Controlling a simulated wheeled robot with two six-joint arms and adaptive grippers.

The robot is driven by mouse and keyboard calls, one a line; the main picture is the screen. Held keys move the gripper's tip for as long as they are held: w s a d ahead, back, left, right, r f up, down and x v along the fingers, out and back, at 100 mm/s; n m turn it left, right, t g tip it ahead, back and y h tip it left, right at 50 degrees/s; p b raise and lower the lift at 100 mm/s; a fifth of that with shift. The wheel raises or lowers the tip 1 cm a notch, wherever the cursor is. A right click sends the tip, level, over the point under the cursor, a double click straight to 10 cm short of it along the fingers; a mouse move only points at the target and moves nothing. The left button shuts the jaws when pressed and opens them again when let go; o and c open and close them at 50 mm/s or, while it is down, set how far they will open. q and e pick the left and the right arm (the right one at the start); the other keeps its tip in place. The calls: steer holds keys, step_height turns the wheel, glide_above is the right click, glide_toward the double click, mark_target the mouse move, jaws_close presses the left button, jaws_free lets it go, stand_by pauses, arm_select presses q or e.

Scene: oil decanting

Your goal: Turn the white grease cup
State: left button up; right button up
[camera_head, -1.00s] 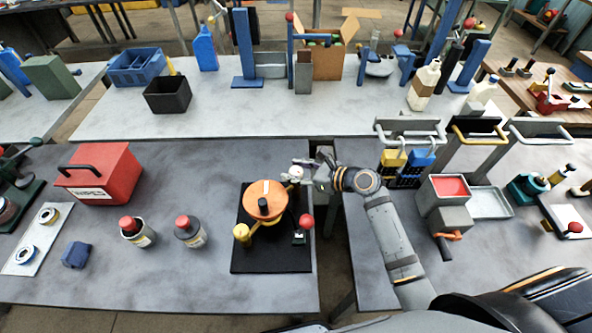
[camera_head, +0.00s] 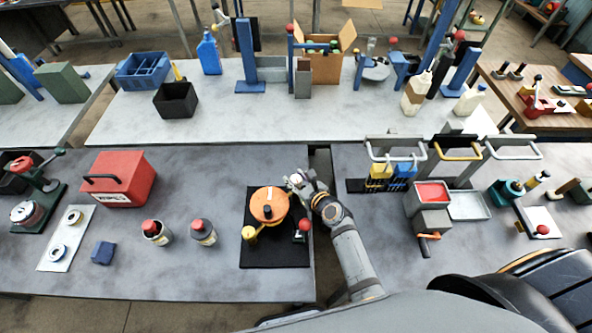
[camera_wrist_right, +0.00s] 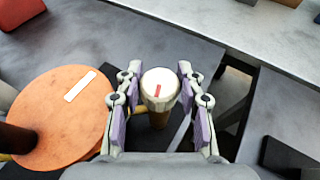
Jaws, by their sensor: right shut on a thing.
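The white grease cup (camera_wrist_right: 160,82) has a round white top with a red mark and a tan body below. It sits beside the orange disc (camera_wrist_right: 62,120) of the machine, which also shows in the head view (camera_head: 268,203) on a black base plate (camera_head: 262,258). My right gripper (camera_wrist_right: 159,96) is shut on the cup, one finger on each side. In the head view my right gripper (camera_head: 298,183) is at the disc's upper right, mostly covering the cup. My left gripper is not in view.
A red-knobbed lever (camera_head: 304,225) and a yellow part (camera_head: 249,233) flank the disc. Two red-capped bottles (camera_head: 157,232) (camera_head: 203,231) stand to its left, near a red toolbox (camera_head: 119,180). A gap between tables lies under my right arm.

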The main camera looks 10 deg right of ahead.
stand_by(0.3)
steer(key=o, duration=1.2)
steer(key=v, duration=1.2)
steer(key=shift+a, duration=0.15)
